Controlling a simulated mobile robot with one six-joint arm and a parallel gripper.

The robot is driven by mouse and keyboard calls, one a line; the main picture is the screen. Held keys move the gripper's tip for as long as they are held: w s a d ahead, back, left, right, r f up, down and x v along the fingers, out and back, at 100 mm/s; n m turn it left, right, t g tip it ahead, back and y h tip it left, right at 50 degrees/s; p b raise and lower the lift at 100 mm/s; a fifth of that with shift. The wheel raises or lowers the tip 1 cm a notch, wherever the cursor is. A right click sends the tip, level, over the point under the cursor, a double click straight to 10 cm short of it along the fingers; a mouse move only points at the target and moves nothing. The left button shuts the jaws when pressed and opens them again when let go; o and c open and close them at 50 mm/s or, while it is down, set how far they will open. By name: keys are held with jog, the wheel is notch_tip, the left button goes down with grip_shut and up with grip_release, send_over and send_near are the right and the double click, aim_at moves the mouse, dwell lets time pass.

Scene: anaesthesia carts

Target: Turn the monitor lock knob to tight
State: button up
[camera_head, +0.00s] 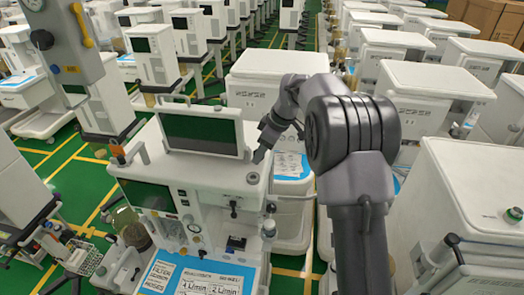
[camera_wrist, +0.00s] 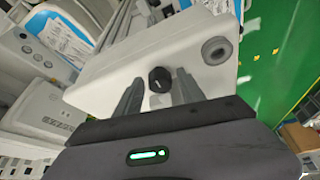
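The black lock knob (camera_wrist: 160,79) stands on a white surface in the wrist view, with a small pale mark on its face. My gripper (camera_wrist: 159,83) has one finger on each side of the knob. The fingers are apart, and a narrow gap shows at the left finger; I cannot tell whether the right finger touches. In the head view my gripper (camera_head: 261,155) is low beside the right edge of the monitor (camera_head: 203,129), over the white cart top. The knob cannot be made out there. The monitor stands upright with a dark green screen.
A grey round fitting (camera_head: 253,178) sits on the cart top just in front of my gripper; it also shows in the wrist view (camera_wrist: 216,50). Labelled sheets (camera_head: 206,278) lie on the cart's lower shelf. Other carts (camera_head: 270,85) stand close behind and to the right.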

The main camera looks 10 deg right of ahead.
grip_shut()
jog(key=shift+f+m+b, duration=0.3)
jog(key=shift+m+b, duration=0.1)
jog(key=shift+b, duration=0.65)
jog(key=shift+a+m+t+h+b, duration=0.1)
jog(key=shift+m+t+h+b, duration=0.2)
jog(key=shift+m+b, duration=0.35)
jog(key=shift+s+r+m+b, duration=0.1)
jog(key=shift+r+m+b, duration=0.15)
jog(key=shift+m, duration=0.2)
jog(key=shift+o, duration=1.5)
grip_release()
jog(key=shift+r+p, duration=0.15)
jog(key=shift+p, duration=0.2)
